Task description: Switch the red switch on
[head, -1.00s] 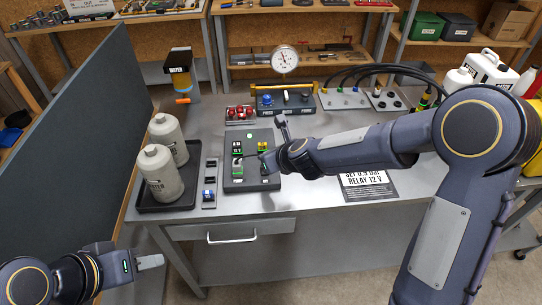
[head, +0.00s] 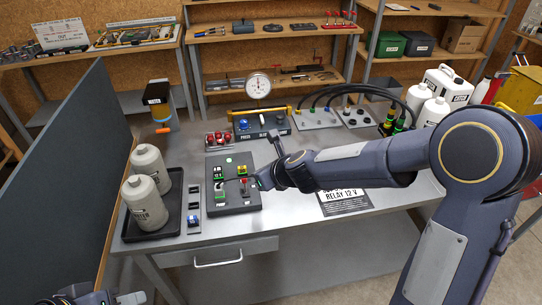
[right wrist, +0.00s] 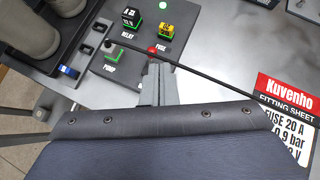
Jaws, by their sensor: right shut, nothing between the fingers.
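The red switch (head: 245,187) is a small red part at the right front of the dark board (head: 234,209); its lever position cannot be made out. In the right wrist view a bit of the red switch (right wrist: 152,48) shows just beyond my fingertips. My right gripper (head: 260,184) is shut and empty, low at the board's right edge and close beside the red switch. The gripper (right wrist: 154,72) also shows in the right wrist view; contact cannot be told. My left gripper (head: 130,298) is only partly in view at the bottom left, away from the bench.
A green-based switch (head: 219,190) stands left of the red one. A green lamp (head: 230,160) shows on the board. Bottles (head: 145,203) stand in a tray at left; a printed sheet (head: 345,202) lies at right.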

